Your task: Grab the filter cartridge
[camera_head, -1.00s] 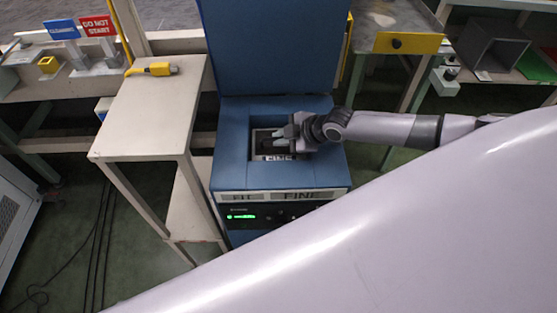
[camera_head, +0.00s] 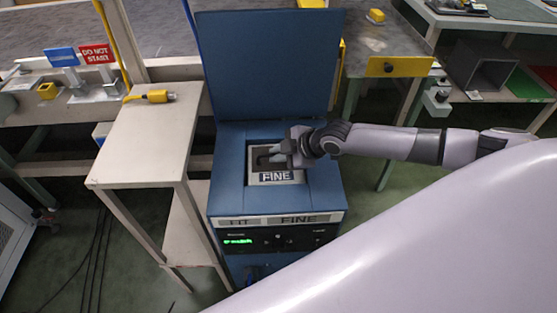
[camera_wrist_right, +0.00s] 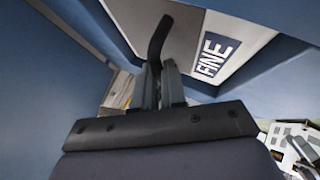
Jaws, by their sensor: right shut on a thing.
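The filter cartridge (camera_head: 292,178) is a pale grey block with a FINE label and a dark handle. It sits in the opening of the blue machine (camera_head: 232,196), and how deep it sits is hard to tell. My right gripper (camera_head: 270,157) reaches over it from the right and is shut on the handle. In the right wrist view the fingers (camera_wrist_right: 159,84) are closed together at the black bent handle (camera_wrist_right: 158,40), and the cartridge's pale face (camera_wrist_right: 184,40) with its FINE label lies just beyond. My left gripper is not in view.
The machine's raised blue lid (camera_head: 265,65) stands behind the opening. A pale side table (camera_head: 150,130) with a yellow-ended object (camera_head: 157,96) stands to the left. A bench (camera_head: 385,45) with a yellow front plate is at the back right.

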